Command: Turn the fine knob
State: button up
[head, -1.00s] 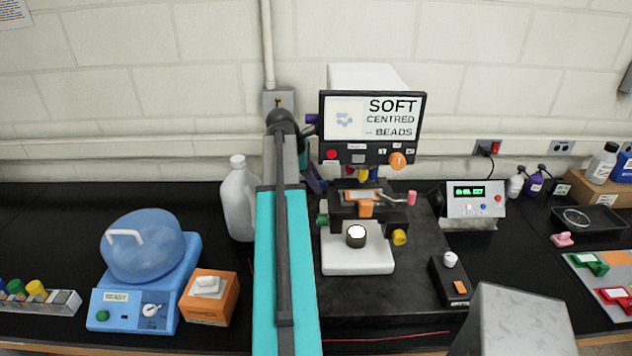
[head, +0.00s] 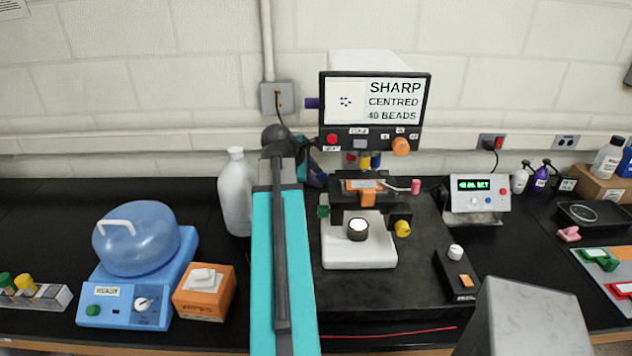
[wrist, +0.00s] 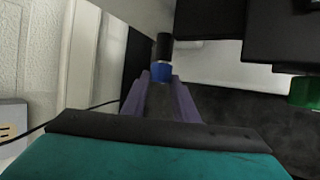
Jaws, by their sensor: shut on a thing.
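The microscope stands right of my arm in the head view, with a white base (head: 345,253) and a dark stage. Its screen (head: 376,101) reads "SHARP CENTRED 40 BEADS". My gripper (wrist: 160,88) has purple fingers and is shut at the microscope's left side. The jaws hold what appears to be the fine knob, hidden between the fingers. A blue piece with a black top (wrist: 161,73) shows at the fingertips; I cannot tell whether it is the held part. A green knob (head: 323,212) sits at the stage's left, and a yellow knob (head: 403,228) at its right.
A white jug (head: 236,195) and a blue domed device (head: 137,240) stand left of my arm. A small control box (head: 457,275) lies right of the microscope base. A grey meter (head: 480,200) stands farther right. The wall (wrist: 22,50) is close on the wrist view's left.

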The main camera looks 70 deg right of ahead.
jog(key=h+b, duration=0.1)
jog(key=b, duration=0.1)
jog(key=t+h+b, duration=0.1)
jog(key=shift+a+f+m+h+b, duration=0.25)
jog(key=shift+f+m+h+b, duration=0.05)
jog(key=shift+f+b, duration=0.1)
jog(key=shift+r, duration=0.2)
jog(key=o, duration=1.1)
jog(key=shift+c, duration=0.2)
jog(key=shift+a+b, duration=0.1)
jog(key=shift+b, duration=0.35)
jog(key=b+v, duration=0.8)
jog(key=v, duration=0.5)
jog(key=shift+a, duration=0.3)
